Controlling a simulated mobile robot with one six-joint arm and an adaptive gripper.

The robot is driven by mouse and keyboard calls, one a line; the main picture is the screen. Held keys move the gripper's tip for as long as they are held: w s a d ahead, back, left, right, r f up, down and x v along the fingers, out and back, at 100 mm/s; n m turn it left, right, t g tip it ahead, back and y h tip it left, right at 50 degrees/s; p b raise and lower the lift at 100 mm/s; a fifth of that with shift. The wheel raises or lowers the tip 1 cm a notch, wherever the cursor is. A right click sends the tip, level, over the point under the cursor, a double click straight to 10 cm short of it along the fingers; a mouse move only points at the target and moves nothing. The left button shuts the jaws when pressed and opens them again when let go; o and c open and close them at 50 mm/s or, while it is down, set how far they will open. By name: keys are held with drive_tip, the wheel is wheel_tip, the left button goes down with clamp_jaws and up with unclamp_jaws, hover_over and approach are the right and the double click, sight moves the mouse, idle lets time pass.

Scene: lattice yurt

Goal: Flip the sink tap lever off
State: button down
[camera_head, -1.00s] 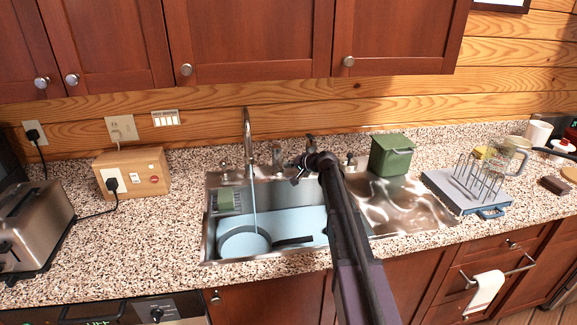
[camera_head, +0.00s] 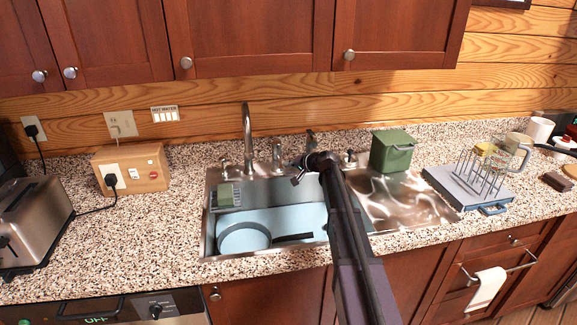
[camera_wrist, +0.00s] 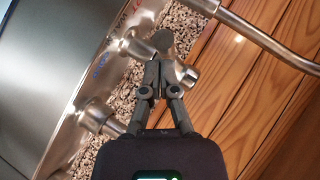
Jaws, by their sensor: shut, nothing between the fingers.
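The sink (camera_head: 209,245) is set in the speckled counter. Its tall curved tap spout (camera_head: 247,135) stands at the back, with no water stream visible below it. My gripper (camera_head: 299,176) is over the back of the sink, right of the spout, fingers shut and empty. In the wrist view the closed fingertips (camera_wrist: 159,66) are among metal tap fittings, close to a lever-like grey part (camera_wrist: 161,40); contact is unclear. The spout (camera_wrist: 262,38) runs across the upper right there. A metal fitting (camera_wrist: 185,74) is partly hidden behind the fingers.
A green bin (camera_head: 392,152) and a wire rack (camera_head: 483,172) stand to the right. A wooden socket box (camera_head: 150,172) and toaster (camera_head: 35,218) are left.

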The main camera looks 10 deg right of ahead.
drive_tip(key=shift+r+p, duration=0.6)
drive_tip(key=shift+r, duration=0.15)
drive_tip(key=w+d+p+v, duration=0.1)
drive_tip(key=p+v, duration=0.4)
drive_tip(key=v, duration=0.8)
drive_tip(key=shift+w+d, duration=0.2)
drive_tip(key=shift+d, duration=0.1)
drive_tip(key=shift+a+f+n+t+b, duration=0.1)
drive_tip(key=shift+f+n+t+b, duration=0.35)
drive_tip(key=shift+b, duration=0.6)
